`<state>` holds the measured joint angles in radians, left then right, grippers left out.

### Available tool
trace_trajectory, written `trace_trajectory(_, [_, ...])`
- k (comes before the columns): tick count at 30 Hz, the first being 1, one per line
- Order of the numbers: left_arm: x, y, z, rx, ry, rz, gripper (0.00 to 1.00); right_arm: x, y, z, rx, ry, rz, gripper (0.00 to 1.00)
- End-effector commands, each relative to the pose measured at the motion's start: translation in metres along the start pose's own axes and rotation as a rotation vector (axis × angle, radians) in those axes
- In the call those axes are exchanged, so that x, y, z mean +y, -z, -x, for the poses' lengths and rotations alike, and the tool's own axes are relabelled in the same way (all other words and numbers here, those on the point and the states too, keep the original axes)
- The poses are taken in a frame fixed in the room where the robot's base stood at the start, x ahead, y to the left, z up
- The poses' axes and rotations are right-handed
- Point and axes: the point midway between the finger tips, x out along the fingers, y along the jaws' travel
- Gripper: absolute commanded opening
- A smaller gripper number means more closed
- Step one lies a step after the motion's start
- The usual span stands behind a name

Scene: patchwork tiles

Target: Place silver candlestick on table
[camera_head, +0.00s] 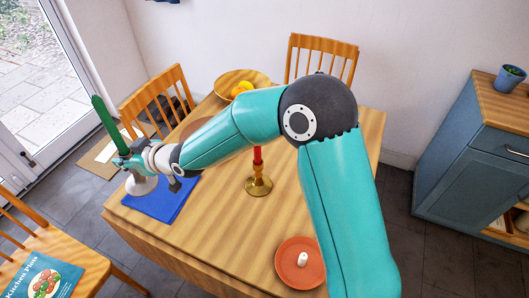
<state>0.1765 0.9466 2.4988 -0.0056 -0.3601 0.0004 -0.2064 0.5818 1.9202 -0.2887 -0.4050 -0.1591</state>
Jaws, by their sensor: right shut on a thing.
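The silver candlestick (141,186) is at the left end of the wooden table (215,222), with a tall green candle (104,115) in it tilted to the left in the picture. My right gripper (127,163) is shut on the candlestick; its fingers hide the middle. The pale round base shows below the gripper, beside the left corner of the blue placemat (168,205). I cannot tell whether the base touches the table. My left gripper is not in view.
A brass candlestick (258,186) with a red candle stands mid-table, partly behind my arm. A terracotta plate (288,268) with a small white candle is near the front. A fruit bowl (225,87) is at the back. Chairs surround the table; a blue cabinet (470,170) stands right.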

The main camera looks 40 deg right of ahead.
Motion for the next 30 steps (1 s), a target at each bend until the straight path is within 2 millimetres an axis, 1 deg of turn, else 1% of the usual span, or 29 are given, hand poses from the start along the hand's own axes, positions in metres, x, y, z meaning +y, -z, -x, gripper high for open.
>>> trace_trajectory(1, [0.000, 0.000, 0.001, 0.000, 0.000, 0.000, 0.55, 0.008, 0.006, 0.001, 0.005, 0.010, 0.008, 0.00])
trace_trajectory(6, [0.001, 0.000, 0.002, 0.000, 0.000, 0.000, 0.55, 0.028, 0.014, 0.005, 0.005, 0.048, 0.025, 0.00])
trace_trajectory(11, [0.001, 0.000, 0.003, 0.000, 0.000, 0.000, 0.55, 0.051, 0.018, 0.009, 0.004, 0.062, 0.030, 0.00])
trace_trajectory(17, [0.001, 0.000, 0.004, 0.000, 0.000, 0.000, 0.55, 0.087, 0.021, 0.018, 0.005, 0.055, 0.027, 0.00])
trace_trajectory(20, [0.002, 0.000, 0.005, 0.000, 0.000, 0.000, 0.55, 0.112, 0.021, 0.025, 0.004, 0.040, 0.020, 0.00])
trace_trajectory(21, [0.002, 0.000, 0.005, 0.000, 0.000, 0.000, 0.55, 0.125, 0.021, 0.030, 0.004, 0.029, 0.015, 0.00])
trace_trajectory(23, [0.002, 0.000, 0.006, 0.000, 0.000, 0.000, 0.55, 0.145, 0.020, 0.036, 0.004, 0.012, 0.008, 0.00])
trace_trajectory(26, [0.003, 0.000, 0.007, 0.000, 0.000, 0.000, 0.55, 0.182, 0.017, 0.051, 0.003, -0.026, -0.008, 0.00])
trace_trajectory(27, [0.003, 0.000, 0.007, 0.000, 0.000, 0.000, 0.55, 0.198, 0.015, 0.058, 0.002, -0.044, -0.015, 0.00])
trace_trajectory(29, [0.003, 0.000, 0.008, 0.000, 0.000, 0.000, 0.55, 0.223, 0.012, 0.070, 0.003, -0.073, -0.027, 0.00])
trace_trajectory(30, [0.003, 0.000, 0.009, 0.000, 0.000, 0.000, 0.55, 0.241, 0.009, 0.080, 0.002, -0.095, -0.036, 0.00])
